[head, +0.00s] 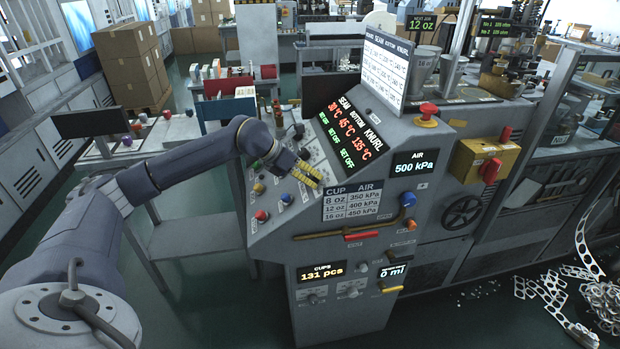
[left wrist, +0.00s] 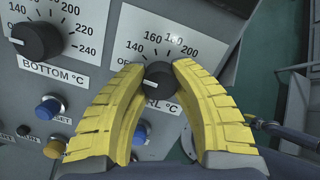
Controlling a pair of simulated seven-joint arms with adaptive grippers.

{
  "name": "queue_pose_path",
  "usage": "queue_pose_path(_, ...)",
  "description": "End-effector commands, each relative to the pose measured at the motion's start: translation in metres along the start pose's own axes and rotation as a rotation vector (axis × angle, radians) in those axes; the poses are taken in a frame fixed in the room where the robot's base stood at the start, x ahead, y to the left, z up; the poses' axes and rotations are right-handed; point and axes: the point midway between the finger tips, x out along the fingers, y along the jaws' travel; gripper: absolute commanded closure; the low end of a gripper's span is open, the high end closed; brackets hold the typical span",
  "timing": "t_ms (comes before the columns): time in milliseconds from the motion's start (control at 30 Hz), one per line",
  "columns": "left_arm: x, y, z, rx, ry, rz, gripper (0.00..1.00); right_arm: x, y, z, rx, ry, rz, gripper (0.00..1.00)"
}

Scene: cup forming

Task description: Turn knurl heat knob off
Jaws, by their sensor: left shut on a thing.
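The knurl heat knob (left wrist: 160,80) is a round black dial with a partly covered label ending "RL °C". My left gripper (left wrist: 157,70), with yellow ribbed fingers, is shut on it from both sides. In the head view my left gripper (head: 309,176) reaches over the sloped panel and the knob is hidden. The display (head: 350,131) reads knurl 135°C in red with green "SET OFF" below. My right gripper is out of view.
The bottom heat knob (left wrist: 38,42) is to the left in the left wrist view. Blue buttons (left wrist: 50,107) and yellow buttons (left wrist: 54,148) sit below.

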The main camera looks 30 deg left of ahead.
Motion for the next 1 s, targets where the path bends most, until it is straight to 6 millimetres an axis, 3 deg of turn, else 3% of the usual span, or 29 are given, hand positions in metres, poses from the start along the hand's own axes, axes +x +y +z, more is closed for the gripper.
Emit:
queue_pose_path(500,-0.0021,0.0001,0.0056,-0.018,-0.013,0.006,1.00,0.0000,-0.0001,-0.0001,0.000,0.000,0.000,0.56)
queue_pose_path(533,-0.0021,0.0001,0.0057,-0.018,-0.014,0.006,0.72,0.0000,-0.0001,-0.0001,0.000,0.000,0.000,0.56)
queue_pose_path(700,-0.0015,0.0001,0.0040,-0.019,-0.010,0.006,0.53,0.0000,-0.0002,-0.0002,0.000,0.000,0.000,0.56)
queue_pose_path(800,-0.0011,0.0001,0.0031,-0.020,-0.007,0.006,0.42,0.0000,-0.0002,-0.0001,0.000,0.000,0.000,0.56)
queue_pose_path(1000,-0.0008,0.0002,0.0019,-0.021,-0.005,0.005,0.42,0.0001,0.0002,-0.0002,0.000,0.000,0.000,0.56)
